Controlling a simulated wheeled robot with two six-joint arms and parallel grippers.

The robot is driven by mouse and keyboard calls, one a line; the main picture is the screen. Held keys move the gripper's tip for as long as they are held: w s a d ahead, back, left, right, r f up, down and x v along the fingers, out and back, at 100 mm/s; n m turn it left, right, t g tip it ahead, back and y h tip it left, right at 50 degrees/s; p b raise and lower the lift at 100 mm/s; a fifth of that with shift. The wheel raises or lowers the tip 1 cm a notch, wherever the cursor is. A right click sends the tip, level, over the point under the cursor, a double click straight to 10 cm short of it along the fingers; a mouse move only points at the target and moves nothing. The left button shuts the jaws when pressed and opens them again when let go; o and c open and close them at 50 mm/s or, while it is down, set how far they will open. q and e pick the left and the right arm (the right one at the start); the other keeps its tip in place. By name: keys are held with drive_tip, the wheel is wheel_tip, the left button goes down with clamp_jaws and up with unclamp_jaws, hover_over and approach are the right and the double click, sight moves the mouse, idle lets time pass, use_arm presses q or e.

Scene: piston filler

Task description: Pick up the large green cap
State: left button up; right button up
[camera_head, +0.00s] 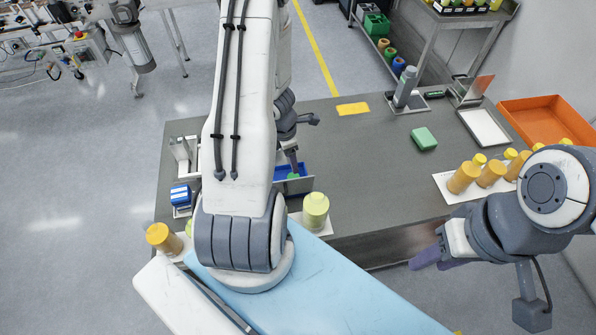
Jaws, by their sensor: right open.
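A small patch of green (293,176) shows in the blue bin (283,171) behind my arm; it may be the large green cap, but it is too covered to be sure. My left gripper (293,162) points down over this bin, mostly hidden behind my own arm, so its jaws cannot be read. My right gripper (427,259) is open at the lower right, in front of the table's front edge and far from the bin. I see nothing between its fingers.
A yellow-green lidded jar (316,207) stands on a white mat near the front edge. A green block (424,139) lies on the grey table (370,185). The table's middle is clear.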

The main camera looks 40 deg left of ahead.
use_arm(q)
drive_tip(key=b, duration=0.3)
hover_over(293, 177)
drive_tip(key=s, duration=0.1)
wheel_tip(293, 177, down, 4)
drive_tip(key=shift+f, duration=0.2)
drive_tip(key=f+b, duration=0.1)
drive_tip(key=f, duration=0.1)
drive_tip(key=f+b, duration=0.1)
drive_tip(key=f, duration=0.1)
drive_tip(key=w+f+b, duration=0.1)
drive_tip(key=f+b, duration=0.1)
clamp_jaws()
